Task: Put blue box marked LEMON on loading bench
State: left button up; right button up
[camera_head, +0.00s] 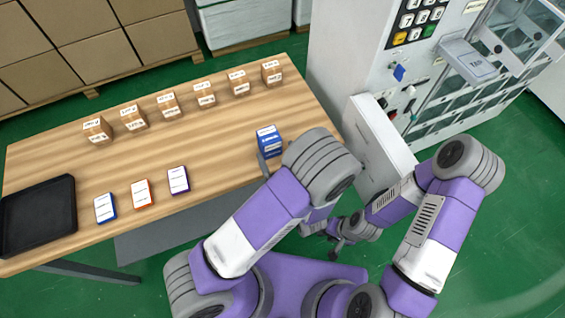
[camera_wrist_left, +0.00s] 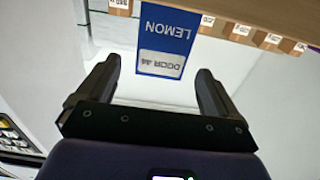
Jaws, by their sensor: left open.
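The blue box marked LEMON (camera_head: 268,141) stands on the wooden table (camera_head: 225,160) near its right end. In the left wrist view the blue box (camera_wrist_left: 165,32) shows its LEMON lettering upside down, with a pale label. My left gripper (camera_wrist_left: 160,70) is open, with one finger on each side of the box's near end. A gap shows between the fingers and the box. In the head view the left gripper (camera_head: 268,160) is mostly hidden behind my left arm. My right gripper (camera_head: 336,244) hangs low, off the table, small and partly hidden.
Several small brown labelled boxes (camera_head: 168,104) stand in a row along the table's back. Three flat cards, one being orange (camera_head: 143,194), lie near the front. A black tray (camera_head: 38,222) is at the left. A white vending machine (camera_head: 350,50) stands right of the table.

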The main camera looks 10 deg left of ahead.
pick_arm(q)
jog(key=v, duration=0.4)
dwell(0.5)
